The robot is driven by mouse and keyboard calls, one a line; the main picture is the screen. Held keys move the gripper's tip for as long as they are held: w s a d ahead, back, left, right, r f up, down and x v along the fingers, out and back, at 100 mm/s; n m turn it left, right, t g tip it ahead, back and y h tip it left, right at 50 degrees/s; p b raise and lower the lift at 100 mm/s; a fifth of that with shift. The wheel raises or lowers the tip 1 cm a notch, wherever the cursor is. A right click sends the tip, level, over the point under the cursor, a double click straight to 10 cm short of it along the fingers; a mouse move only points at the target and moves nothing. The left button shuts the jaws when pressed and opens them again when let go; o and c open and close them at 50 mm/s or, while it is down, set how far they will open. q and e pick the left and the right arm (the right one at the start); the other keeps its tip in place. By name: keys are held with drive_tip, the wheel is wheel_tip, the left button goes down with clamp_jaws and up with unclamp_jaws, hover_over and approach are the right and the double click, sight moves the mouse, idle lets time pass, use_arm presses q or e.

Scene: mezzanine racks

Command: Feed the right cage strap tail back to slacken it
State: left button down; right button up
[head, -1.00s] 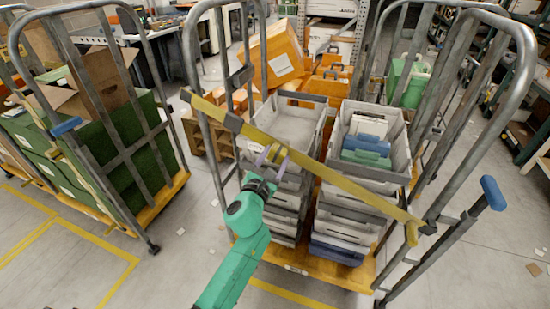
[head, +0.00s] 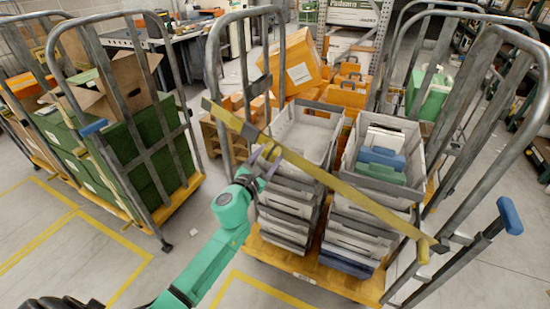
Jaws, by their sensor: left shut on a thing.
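The yellow strap (head: 350,195) runs slanting across the open front of the right cage (head: 214,75), from the left upright down to the right one. A dark buckle (head: 250,132) sits on it near its left end. A short yellow end hangs at the right upright (head: 423,252). My left gripper (head: 267,157) is shut on the strap just right of the buckle. Its fingers cover part of the webbing, so I cannot tell whether they hold the tail or the main run. My right gripper is not in view.
Stacked grey crates (head: 287,192) stand behind the strap on the cage's yellow base. Orange boxes (head: 290,62) are behind. Another cage with green boxes (head: 127,158) stands at left. A blue-ended handle (head: 509,215) juts out at right.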

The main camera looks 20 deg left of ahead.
use_arm(q)
drive_tip(key=shift+c, duration=2.4)
unclamp_jaws()
drive_tip(key=shift+a+r, duration=0.2)
drive_tip(key=shift+r, duration=0.1)
drive_tip(key=o, duration=0.4)
drive_tip(key=shift+a, duration=0.15)
drive_tip(key=shift+c, duration=0.2)
drive_tip(key=shift+a+f, duration=0.1)
drive_tip(key=shift+s+d+f, duration=0.2)
drive_tip(key=shift+s, duration=0.3)
drive_tip(key=s+a+b, duration=0.1)
drive_tip(key=s+b, duration=0.2)
drive_tip(key=s, duration=1)
drive_tip(key=shift+s+r+b, duration=0.15)
drive_tip(key=shift+s+b, duration=0.15)
drive_tip(key=shift+s, duration=0.05)
drive_tip(key=shift+a, duration=0.1)
